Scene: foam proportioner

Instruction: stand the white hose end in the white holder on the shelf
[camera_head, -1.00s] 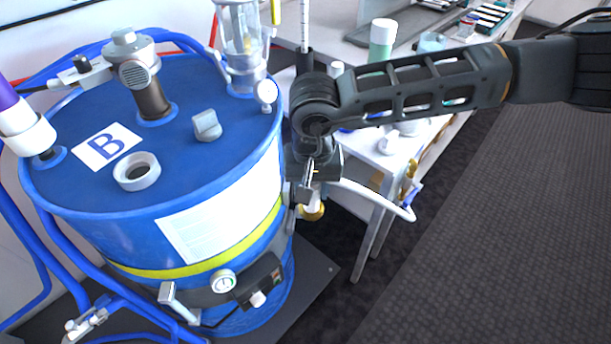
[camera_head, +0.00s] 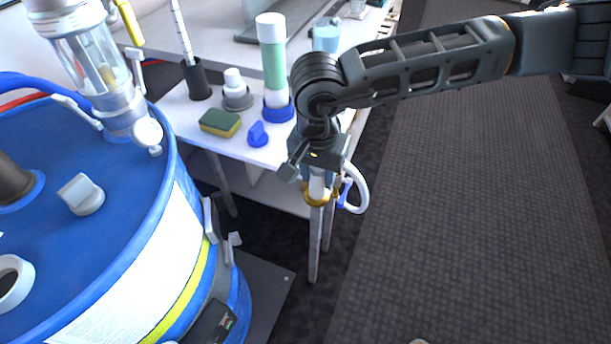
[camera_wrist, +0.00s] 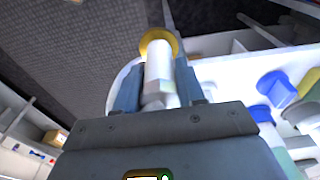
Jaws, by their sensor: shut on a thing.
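My gripper (camera_head: 318,178) is shut on the white hose end (camera_head: 317,185), which has a brass-yellow collar (camera_head: 317,200) at its lower end. The hose end points down, beside the front right corner of the white shelf (camera_head: 258,162). A white hose (camera_head: 361,190) loops out to the right of the gripper. In the wrist view the hose end (camera_wrist: 160,75) lies between the two fingers, with the collar at the far end. I cannot clearly pick out the white holder; a white piece on a grey base (camera_head: 236,97) stands on the shelf.
The shelf also bears a sponge (camera_head: 220,123), a blue piece (camera_head: 258,134), a green-and-white cylinder (camera_head: 273,60) and a dark cup (camera_head: 196,80) with a rod. The blue drum (camera_head: 120,240) stands at left. Carpet (camera_head: 460,220) on the right is clear.

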